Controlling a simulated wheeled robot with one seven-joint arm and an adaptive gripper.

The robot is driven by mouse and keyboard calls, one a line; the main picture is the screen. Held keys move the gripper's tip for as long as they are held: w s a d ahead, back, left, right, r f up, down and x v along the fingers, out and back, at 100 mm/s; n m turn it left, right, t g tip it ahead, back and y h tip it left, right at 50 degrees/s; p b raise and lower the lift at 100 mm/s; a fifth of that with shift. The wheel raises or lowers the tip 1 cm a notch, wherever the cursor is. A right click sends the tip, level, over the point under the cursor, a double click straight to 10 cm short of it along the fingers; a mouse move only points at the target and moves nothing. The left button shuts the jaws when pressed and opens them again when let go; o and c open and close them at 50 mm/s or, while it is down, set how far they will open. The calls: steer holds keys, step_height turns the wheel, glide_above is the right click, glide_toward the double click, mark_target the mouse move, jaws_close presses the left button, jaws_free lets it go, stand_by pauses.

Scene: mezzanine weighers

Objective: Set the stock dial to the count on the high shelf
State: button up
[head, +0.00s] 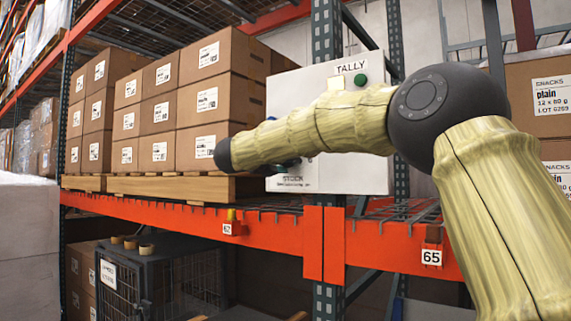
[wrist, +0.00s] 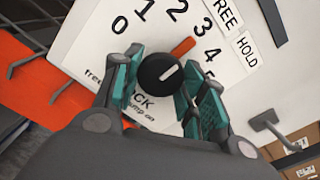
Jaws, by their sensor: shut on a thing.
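The stock dial's black knob (wrist: 153,76) shows in the wrist view, with a white line on its face. Brown cartons (head: 207,100) stand three high on a wooden pallet (head: 150,187) on the shelf; the rear ones are hidden.
An orange beam (head: 270,232) with tags 62 and 65 runs below the box. A green button (head: 360,79) is on the box's upper face. A wire cage (head: 150,280) stands below. More cartons (head: 553,100) are at the right.

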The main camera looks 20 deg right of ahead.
stand_by(0.4)
steer(key=o, duration=1)
steer(key=v, duration=1.2)
